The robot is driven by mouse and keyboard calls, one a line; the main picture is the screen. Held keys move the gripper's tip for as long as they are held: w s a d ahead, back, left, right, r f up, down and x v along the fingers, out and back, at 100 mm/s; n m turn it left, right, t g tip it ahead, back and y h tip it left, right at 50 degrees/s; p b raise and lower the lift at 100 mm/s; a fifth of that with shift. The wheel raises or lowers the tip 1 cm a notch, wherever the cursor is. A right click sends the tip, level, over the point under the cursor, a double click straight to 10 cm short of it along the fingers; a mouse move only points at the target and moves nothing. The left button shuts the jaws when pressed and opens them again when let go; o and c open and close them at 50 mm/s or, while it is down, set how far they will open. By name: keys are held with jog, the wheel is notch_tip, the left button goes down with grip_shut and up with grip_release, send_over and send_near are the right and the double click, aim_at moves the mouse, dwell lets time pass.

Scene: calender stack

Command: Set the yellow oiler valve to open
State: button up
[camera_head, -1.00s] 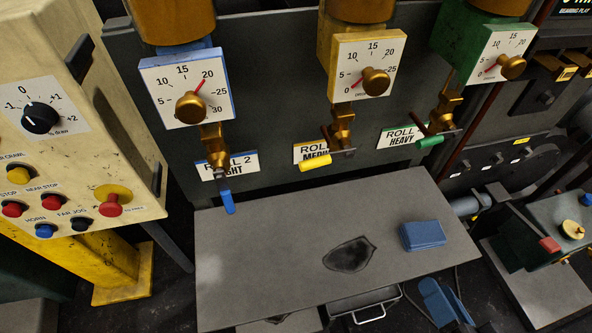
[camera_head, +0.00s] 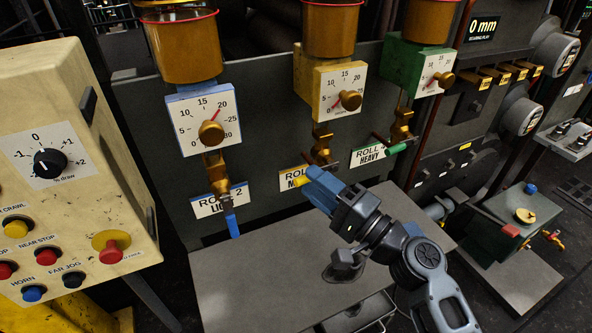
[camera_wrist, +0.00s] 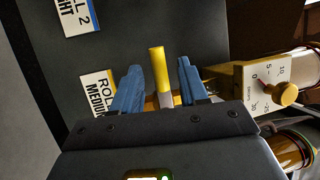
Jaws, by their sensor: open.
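The yellow oiler (camera_head: 326,88) hangs in the middle of the row in the head view, with a white dial on its front and a brass valve below. Its yellow valve handle (camera_wrist: 158,66) shows in the wrist view between my two blue fingers. In the head view only a bit of the handle (camera_head: 303,181) shows beside my gripper. My gripper (camera_wrist: 160,80) is open, with a finger on either side of the handle and a visible gap to each. In the head view my gripper (camera_head: 318,186) covers part of the yellow oiler's label.
The blue-handled oiler (camera_head: 200,120) stands to the left and the green-handled one (camera_head: 418,70) to the right. A grey bench top (camera_head: 225,280) lies below. A cream control box (camera_head: 70,150) stands at the far left.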

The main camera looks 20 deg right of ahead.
jog(key=x, duration=0.4)
jog(key=shift+w+a+p, duration=0.1)
jog(key=shift+w+p, duration=0.25)
jog(key=shift+p, duration=0.05)
grip_shut()
